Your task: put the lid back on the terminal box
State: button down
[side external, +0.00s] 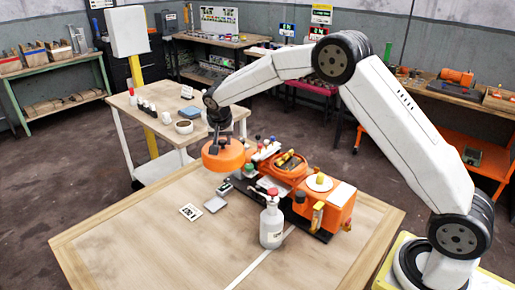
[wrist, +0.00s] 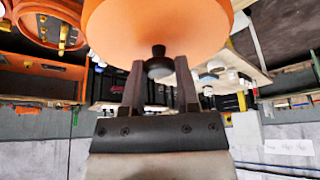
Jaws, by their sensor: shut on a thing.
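My gripper (wrist: 158,75) is shut on the dark knob of the orange round lid (wrist: 160,25) in the wrist view. In the side view the lid (side external: 224,155) hangs from my gripper (side external: 222,135), above the left part of the table. The lid is to the left of the orange terminal box (side external: 285,168), whose round top is open. Small yellowish parts show inside the opening. The box also shows at the upper left of the wrist view (wrist: 48,25). Whether the lid touches anything below is hard to tell.
An orange block (side external: 325,205) with a white disc stands at right. The table's left front (side external: 140,240) is clear.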

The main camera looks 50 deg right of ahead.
aim_at(223, 141)
notch_tip(223, 141, up, 5)
jog(key=shift+r, duration=0.1)
jog(key=s+d, duration=0.5)
jog(key=d, duration=0.6)
jog(key=s+d, duration=0.5)
jog(key=d, duration=0.6)
jog(key=f, duration=0.5)
jog(key=shift+a+f, duration=0.25)
jog(key=shift+f, duration=0.05)
jog(key=shift+f, duration=0.2)
jog(key=shift+f, duration=2.95)
jog(key=shift+f, duration=0.2)
